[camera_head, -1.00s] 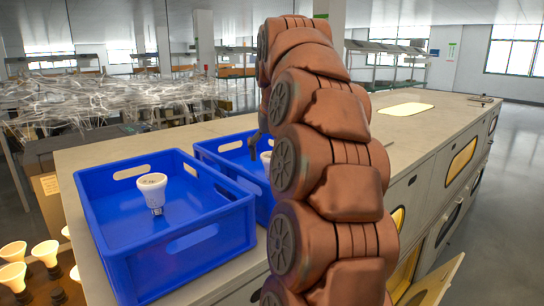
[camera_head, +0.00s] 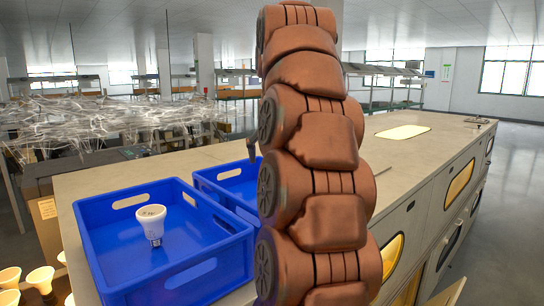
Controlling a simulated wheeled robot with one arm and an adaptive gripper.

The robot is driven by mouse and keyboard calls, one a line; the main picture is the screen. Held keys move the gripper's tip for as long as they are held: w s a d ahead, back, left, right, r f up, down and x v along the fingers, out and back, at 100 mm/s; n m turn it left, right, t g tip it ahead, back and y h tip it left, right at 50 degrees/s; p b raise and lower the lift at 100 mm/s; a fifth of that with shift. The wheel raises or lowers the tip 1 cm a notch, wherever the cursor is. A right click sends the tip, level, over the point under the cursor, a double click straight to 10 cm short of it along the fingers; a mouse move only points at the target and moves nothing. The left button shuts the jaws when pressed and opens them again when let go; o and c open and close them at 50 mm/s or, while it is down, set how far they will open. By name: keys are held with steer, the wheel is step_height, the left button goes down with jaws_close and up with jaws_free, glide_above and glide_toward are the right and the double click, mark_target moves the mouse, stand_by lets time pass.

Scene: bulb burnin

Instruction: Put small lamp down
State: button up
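My arm fills the middle of the view and hides most of my gripper. Only a dark part of my gripper (camera_head: 252,147) shows at the arm's left edge, above the farther blue crate (camera_head: 213,177). Its fingertips and anything between them are hidden. A white lamp (camera_head: 151,222) with a metal base stands base-down in the nearer blue crate (camera_head: 205,275). No lamp shows in the visible part of the farther crate, but its right side is behind my arm.
Both crates stand on a long grey bench (camera_head: 430,145) with lit yellow windows in its side. The bench top beyond my arm is mostly clear. Several glowing lamps (camera_head: 40,279) stand at the lower left. Open floor lies to the right.

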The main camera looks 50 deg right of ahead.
steer(key=shift+p+v, duration=0.6)
steer(key=shift+v, duration=0.5)
